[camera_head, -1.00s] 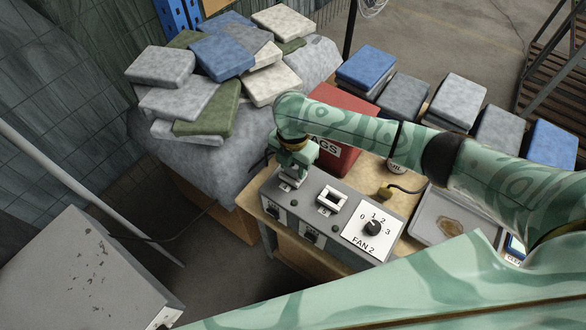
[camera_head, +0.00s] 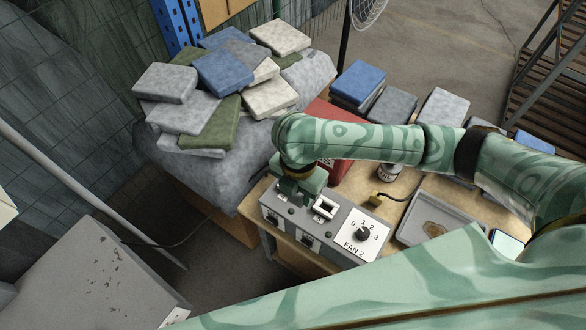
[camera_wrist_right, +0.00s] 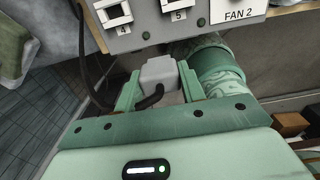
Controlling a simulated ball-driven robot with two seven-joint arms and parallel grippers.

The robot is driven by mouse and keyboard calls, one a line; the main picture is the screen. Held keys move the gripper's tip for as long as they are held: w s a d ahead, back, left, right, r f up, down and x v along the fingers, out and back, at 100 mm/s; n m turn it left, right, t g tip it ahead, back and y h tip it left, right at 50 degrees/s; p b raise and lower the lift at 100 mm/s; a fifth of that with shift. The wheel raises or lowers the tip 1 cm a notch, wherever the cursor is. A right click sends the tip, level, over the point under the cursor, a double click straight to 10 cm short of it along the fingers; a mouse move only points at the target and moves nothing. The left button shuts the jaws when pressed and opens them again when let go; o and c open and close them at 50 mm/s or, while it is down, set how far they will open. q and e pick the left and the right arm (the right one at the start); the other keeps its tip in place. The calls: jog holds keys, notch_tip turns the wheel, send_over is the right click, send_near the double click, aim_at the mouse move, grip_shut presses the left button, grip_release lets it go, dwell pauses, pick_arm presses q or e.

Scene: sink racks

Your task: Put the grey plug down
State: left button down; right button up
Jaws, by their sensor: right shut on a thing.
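The grey plug (camera_wrist_right: 160,73) is in the right wrist view, between the two fingers of my right gripper (camera_wrist_right: 158,88), with a dark cable curving from it. The gripper is shut on it. In the head view my right gripper (camera_head: 300,188) is over the left end of the grey control box (camera_head: 338,238), and the plug is hidden there. In the wrist view the box (camera_wrist_right: 205,25) shows beyond the plug, with openings marked 4 and 5 and the label FAN 2. I cannot tell the gap between plug and box. My left gripper is not in view.
A yellow plug (camera_head: 376,199) with a black cable lies on the bench behind the box, near a jar (camera_head: 390,173) and a grey tray (camera_head: 432,222). A red box (camera_head: 343,170) stands behind my arm. Stacked folded cloths (camera_head: 205,95) are at the left.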

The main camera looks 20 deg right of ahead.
aim_at(301, 205)
jog(key=s, duration=0.1)
jog(key=s+r, duration=0.1)
jog(key=s+p, duration=0.1)
jog(key=shift+s+a+r, duration=0.25)
jog(key=shift+s+r, duration=0.05)
jog(key=m, duration=0.2)
jog(key=shift+s+m, duration=0.15)
jog(key=shift+m, duration=0.15)
jog(key=shift+s+a+m, duration=0.2)
jog(key=shift+s+m, duration=0.1)
jog(key=shift+m, duration=0.7)
jog(key=w+d+r+m+b, duration=0.2)
jog(key=d+r+m+b, duration=0.1)
jog(key=m, duration=0.7)
jog(key=w+d+r+m+b, duration=0.3)
jog(key=d+m+b, duration=0.3)
jog(key=m, duration=0.5)
jog(key=shift+d+r, duration=0.35)
jog(key=shift+r, duration=0.45)
